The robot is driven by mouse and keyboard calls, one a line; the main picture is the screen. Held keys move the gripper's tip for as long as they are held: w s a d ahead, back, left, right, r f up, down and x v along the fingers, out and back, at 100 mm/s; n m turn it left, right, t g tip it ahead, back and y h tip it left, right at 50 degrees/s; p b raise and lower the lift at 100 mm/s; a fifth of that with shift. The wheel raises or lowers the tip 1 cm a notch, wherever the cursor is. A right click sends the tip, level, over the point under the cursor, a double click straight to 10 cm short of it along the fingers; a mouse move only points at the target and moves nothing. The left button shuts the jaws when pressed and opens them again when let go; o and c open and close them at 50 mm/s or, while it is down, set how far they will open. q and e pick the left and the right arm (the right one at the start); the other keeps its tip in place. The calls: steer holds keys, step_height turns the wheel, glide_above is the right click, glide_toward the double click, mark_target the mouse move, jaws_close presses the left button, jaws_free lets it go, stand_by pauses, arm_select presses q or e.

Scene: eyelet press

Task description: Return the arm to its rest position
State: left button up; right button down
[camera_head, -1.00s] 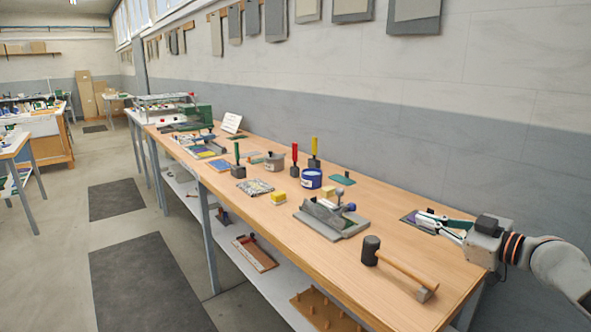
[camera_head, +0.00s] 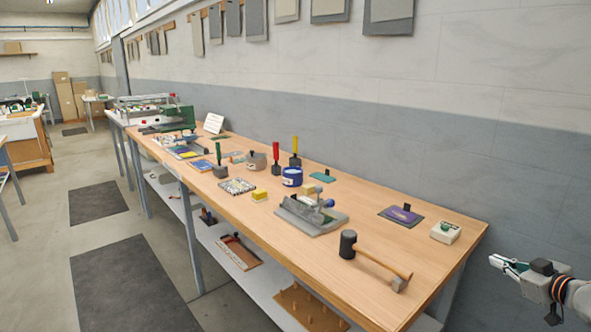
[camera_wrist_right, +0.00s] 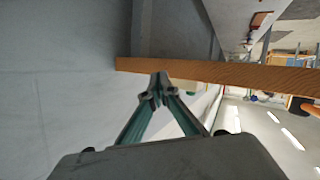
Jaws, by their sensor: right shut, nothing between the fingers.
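My right gripper (camera_head: 495,263) is at the far right of the head view, off the right end of the workbench (camera_head: 330,262) and apart from it. It is shut and empty. In the right wrist view its green fingers (camera_wrist_right: 158,92) meet at their tips, with the wooden bench edge (camera_wrist_right: 220,75) crossing beyond them. An eyelet press (camera_head: 310,215) stands on the bench. My left gripper is in neither view.
A mallet (camera_head: 375,259) lies near the bench's front edge. A purple pad on a dark mat (camera_head: 401,216) and a small white box with a green top (camera_head: 445,232) sit at the right end. The wall (camera_head: 400,120) is behind.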

steer(key=d+r+n+t+h, duration=0.2)
steer(key=d+r+n+h, duration=0.3)
steer(key=d, duration=0.5)
steer(key=s+a+f+g+y, duration=0.1)
steer(key=s+a+f, duration=0.3)
steer(key=a+f, duration=0.4)
steer(key=s+a+f+m+g+y, duration=0.1)
steer(key=s+a+f, duration=0.3)
steer(key=a+f, duration=0.45)
steer(key=s+a+f+g+y, duration=0.1)
steer(key=s+a+f, duration=0.2)
steer(key=a+f, duration=0.45)
steer(key=s+a+f+m+g+y, duration=0.1)
steer(key=s+a+f, duration=0.3)
steer(key=s+a, duration=0.7)
steer(key=s+a+f+m+g+y+p, duration=0.1)
steer(key=s+a+f, duration=0.4)
steer(key=s+a, duration=0.7)
steer(key=a+m+y, duration=0.1)
steer(key=a, duration=0.1)
steer(key=shift+s+a+m+g, duration=0.2)
steer(key=shift+a+m+g, duration=0.1)
steer(key=shift+m, duration=0.1)
steer(key=shift+f, duration=0.1)
steer(key=shift+d, duration=0.1)
